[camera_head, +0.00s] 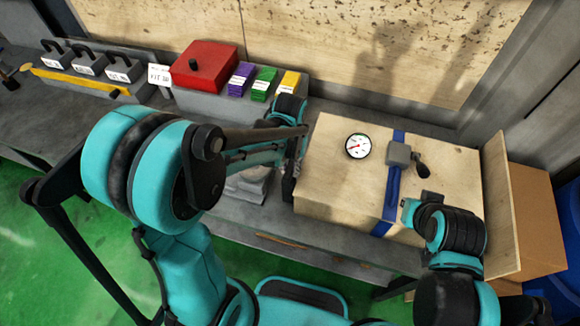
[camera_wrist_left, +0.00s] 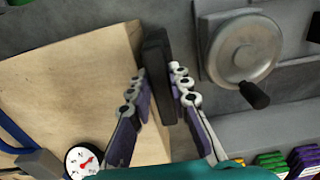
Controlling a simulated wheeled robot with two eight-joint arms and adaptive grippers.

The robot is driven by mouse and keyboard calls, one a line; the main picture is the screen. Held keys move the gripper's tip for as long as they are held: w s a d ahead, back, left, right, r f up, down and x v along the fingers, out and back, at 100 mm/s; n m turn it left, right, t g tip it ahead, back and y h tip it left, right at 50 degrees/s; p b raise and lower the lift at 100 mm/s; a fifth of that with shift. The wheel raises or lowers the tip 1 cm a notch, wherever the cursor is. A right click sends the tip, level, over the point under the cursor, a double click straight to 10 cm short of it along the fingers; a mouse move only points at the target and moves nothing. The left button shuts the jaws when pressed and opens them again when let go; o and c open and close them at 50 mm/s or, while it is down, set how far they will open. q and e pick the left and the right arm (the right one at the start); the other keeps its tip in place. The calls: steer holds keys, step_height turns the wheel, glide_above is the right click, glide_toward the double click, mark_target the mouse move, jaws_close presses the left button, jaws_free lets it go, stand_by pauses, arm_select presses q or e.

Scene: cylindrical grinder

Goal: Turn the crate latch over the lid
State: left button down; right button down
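The wooden crate (camera_head: 335,185) has a lid with a round dial gauge (camera_head: 358,146) and a blue strap (camera_head: 392,185) with a grey buckle. In the left wrist view, a dark block-shaped latch (camera_wrist_left: 158,70) stands up at the crate's edge. My left gripper (camera_wrist_left: 160,82) has its two fingers on either side of the latch. A gap shows on the left finger's side; I cannot tell whether the right finger touches. In the head view, my left gripper (camera_head: 290,168) is at the crate's left side, mostly hidden by my arm. My right wrist is over the crate's front right; its fingers are not clear.
A metal disc with a black-handled crank (camera_wrist_left: 242,55) is close beside the left gripper. A red box (camera_head: 204,66) and purple, green and yellow blocks stand behind on the bench. A cardboard box (camera_head: 535,215) is right of the crate.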

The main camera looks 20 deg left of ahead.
arm_select(q)
steer(key=shift+m, duration=0.3)
steer(key=m, duration=0.2)
steer(key=shift+d+m+b, duration=0.15)
steer(key=shift+m+b, duration=0.15)
steer(key=shift+m, duration=0.1)
steer(key=m, duration=0.3)
steer(key=shift+s+d, duration=0.1)
steer(key=shift+d, duration=0.05)
steer(key=m, duration=0.4)
steer(key=shift+s+d+b, duration=0.1)
steer(key=shift+s+b, duration=0.05)
steer(key=shift+b, duration=0.25)
steer(key=shift+s+m, duration=0.15)
steer(key=shift+m, duration=1.65)
steer(key=c, duration=1.4)
jaws_free()
